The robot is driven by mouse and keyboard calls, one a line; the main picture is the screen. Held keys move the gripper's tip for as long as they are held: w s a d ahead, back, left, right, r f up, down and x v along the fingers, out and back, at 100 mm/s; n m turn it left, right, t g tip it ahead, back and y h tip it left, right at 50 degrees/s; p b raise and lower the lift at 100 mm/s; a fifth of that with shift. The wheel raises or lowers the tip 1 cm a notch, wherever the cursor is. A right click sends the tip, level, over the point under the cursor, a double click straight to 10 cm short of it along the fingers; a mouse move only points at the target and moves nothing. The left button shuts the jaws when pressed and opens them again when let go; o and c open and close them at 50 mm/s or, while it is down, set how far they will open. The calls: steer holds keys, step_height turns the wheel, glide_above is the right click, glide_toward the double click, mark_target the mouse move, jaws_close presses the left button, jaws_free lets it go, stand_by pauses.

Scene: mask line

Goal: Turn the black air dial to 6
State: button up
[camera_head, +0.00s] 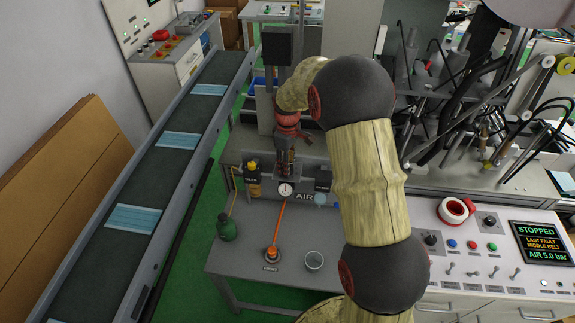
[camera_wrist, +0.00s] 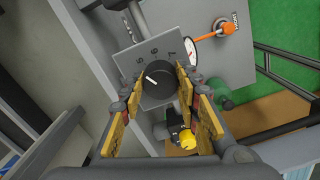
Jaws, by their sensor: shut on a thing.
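The black air dial (camera_wrist: 159,83) is round, with a white pointer line, and sits in front of a grey plate (camera_wrist: 140,52) bearing small numbers. The pointer line slants to the upper left in the wrist view; exactly which number it meets is hard to read. My gripper (camera_wrist: 158,80) has its yellow-padded fingers on both sides of the dial and is shut on it. In the head view my gripper (camera_head: 288,163) is above the AIR panel (camera_head: 304,195) and hides the dial. The display (camera_head: 541,243) reads STOPPED, LAST FAULT MIDDLE BELT, AIR 5.0 bar.
A white gauge (camera_head: 285,190) sits just below my gripper, with an orange lever (camera_head: 272,252) in front. A yellow-topped fitting (camera_head: 253,182), a green bottle (camera_head: 227,228) and a small cup (camera_head: 314,260) stand nearby. The conveyor (camera_head: 165,165) runs along the left.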

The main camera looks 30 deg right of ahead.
steer(key=shift+m, duration=0.3)
steer(key=m+p, duration=0.1)
steer(key=m, duration=0.2)
steer(key=shift+m+p, duration=0.7)
steer(key=shift+m, duration=1.3)
steer(key=o, duration=1.2)
steer(key=shift+c, duration=0.2)
step_height(320, 180, up, 12)
